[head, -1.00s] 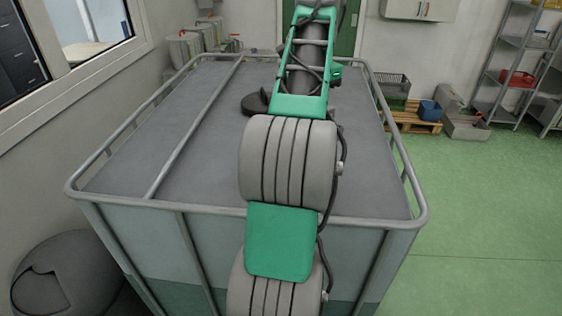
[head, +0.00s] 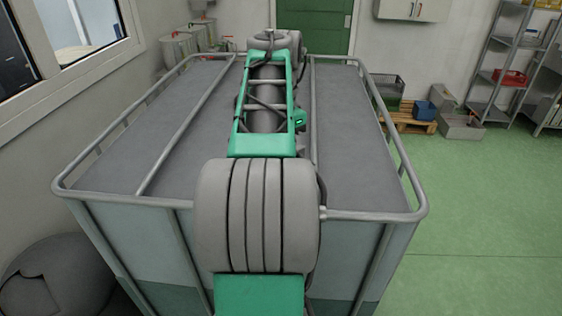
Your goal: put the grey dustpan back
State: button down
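I cannot make out a grey dustpan in the head view. My arm reaches forward over the large tank (head: 350,150) with a grey top and a tubular rail frame, and it covers a strip down the middle of that top. My gripper is not in view; the far end of the arm shows only grey joints in front of the green door. Whether it holds anything cannot be seen.
A raised rail (head: 262,205) runs round the tank top. A wooden pallet (head: 408,122) bears a grey crate and a blue box (head: 425,110). Metal shelves (head: 497,60) with a red bin (head: 510,77) stand at right. A grey rounded object (head: 75,265) is at lower left. Green floor (head: 480,210) is clear at right.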

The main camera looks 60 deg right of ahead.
jog(key=shift+d, duration=0.1)
jog(key=shift+f, duration=0.15)
jog(key=c, duration=1.3)
grip_release()
